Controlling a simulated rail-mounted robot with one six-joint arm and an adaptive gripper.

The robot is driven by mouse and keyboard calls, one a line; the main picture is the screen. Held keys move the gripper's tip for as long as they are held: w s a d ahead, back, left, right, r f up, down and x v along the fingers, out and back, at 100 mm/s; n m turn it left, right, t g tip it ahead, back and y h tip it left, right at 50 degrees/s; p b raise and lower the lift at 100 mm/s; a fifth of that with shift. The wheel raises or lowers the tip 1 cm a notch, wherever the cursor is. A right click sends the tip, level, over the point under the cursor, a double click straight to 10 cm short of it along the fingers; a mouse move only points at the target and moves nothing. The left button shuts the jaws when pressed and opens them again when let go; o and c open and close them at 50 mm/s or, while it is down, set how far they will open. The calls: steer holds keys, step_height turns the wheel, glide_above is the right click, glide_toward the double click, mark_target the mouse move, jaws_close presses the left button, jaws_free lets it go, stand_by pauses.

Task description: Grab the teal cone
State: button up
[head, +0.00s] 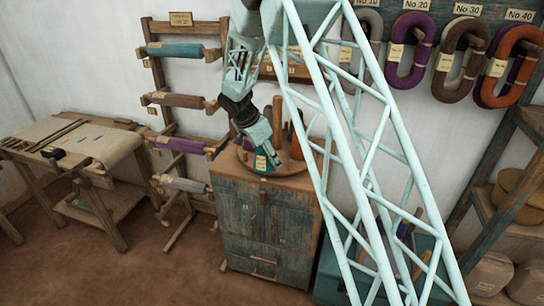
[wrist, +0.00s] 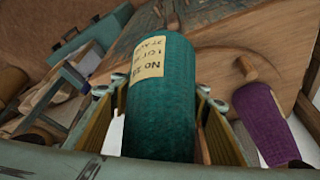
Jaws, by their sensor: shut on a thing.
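The teal cone (wrist: 160,105) fills the middle of the wrist view, with a cream label on its upper left side. My gripper (head: 258,146) is shut on it, one finger on each side. In the head view the teal cone (head: 263,163) shows below my gripper at the front of a round wooden stand on a cabinet. I cannot tell whether its base touches the stand.
The round stand (head: 290,166) carries upright wooden pegs and other cones on the blue cabinet (head: 262,215). A rack of rolls (head: 178,100) and a table (head: 85,140) stand left.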

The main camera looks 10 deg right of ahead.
mark_target(266, 162)
steer(key=shift+s+a+r+b, duration=0.1)
steer(key=shift+s+a, duration=0.2)
steer(key=shift+s, duration=0.45)
steer(key=shift+s+a+r+b, duration=0.1)
steer(key=shift+s+a, duration=0.2)
steer(key=shift+s, duration=0.5)
steer(key=shift+s+a+r+b, duration=0.1)
steer(key=shift+s+a, duration=0.2)
steer(key=shift+s, duration=0.45)
